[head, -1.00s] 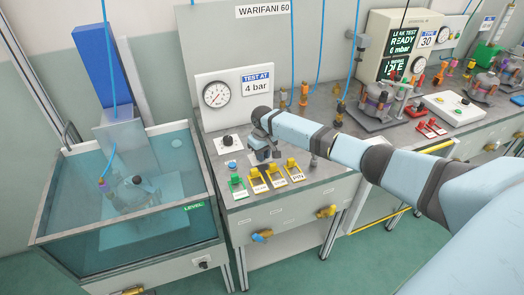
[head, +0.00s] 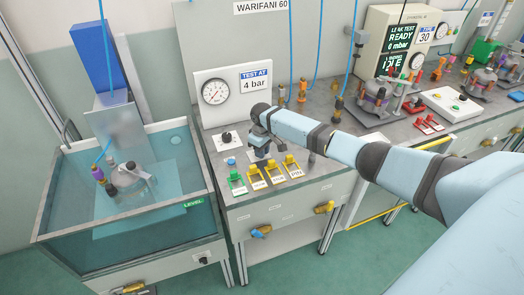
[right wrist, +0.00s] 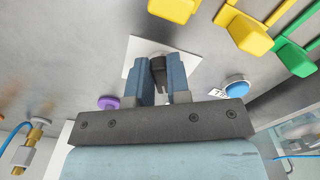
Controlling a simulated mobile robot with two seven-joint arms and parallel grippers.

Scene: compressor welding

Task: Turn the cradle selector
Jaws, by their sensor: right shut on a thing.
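My right gripper (right wrist: 160,88) is shut on a black selector knob (right wrist: 158,70), with one blue finger on each side of it. The knob sits on a square white plate (right wrist: 134,52) on the grey bench top. In the head view my right gripper (head: 262,150) points down at the bench, and it hides the knob. In the water tank on the left, a compressor (head: 132,177) with dark and purple fittings sits high, near the water surface. My left gripper is not in view.
A blue button (right wrist: 237,86) and a purple knob (right wrist: 108,102) flank the held knob. A green lever (head: 236,183) and yellow levers (head: 274,173) line the bench front. Another black knob (head: 226,138) stands behind left. The tank (head: 208,212) is left of the bench.

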